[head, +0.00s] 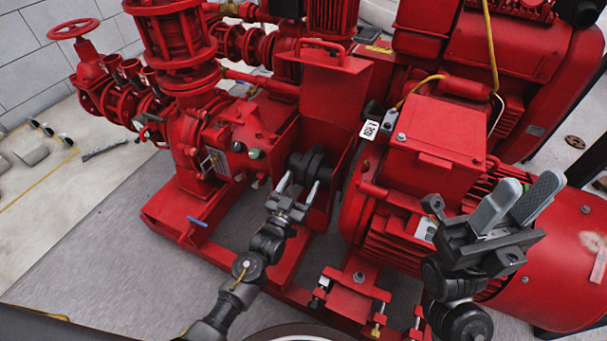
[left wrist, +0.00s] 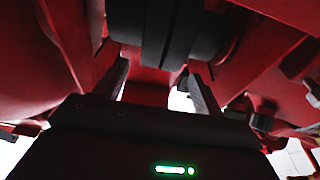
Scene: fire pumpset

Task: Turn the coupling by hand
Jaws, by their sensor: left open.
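The coupling (head: 310,164) is a black, rounded, ribbed part between the red pump and the red motor, partly enclosed by a red guard (head: 326,100). It also fills the top middle of the left wrist view (left wrist: 178,35). My left gripper (head: 298,186) is open, just in front of and below the coupling, with its fingers pointing up at it. In the left wrist view the two fingers (left wrist: 160,85) stand apart, one on each side below the coupling; contact cannot be made out. My right gripper (head: 530,186) is raised in front of the motor, its grey fingers apart and empty.
The red motor (head: 430,180) with its box stands right of the coupling. The red pump (head: 225,135) with valves and pipes stands left. A red base frame (head: 172,218) runs beneath. Open grey floor (head: 95,235) lies at the front left.

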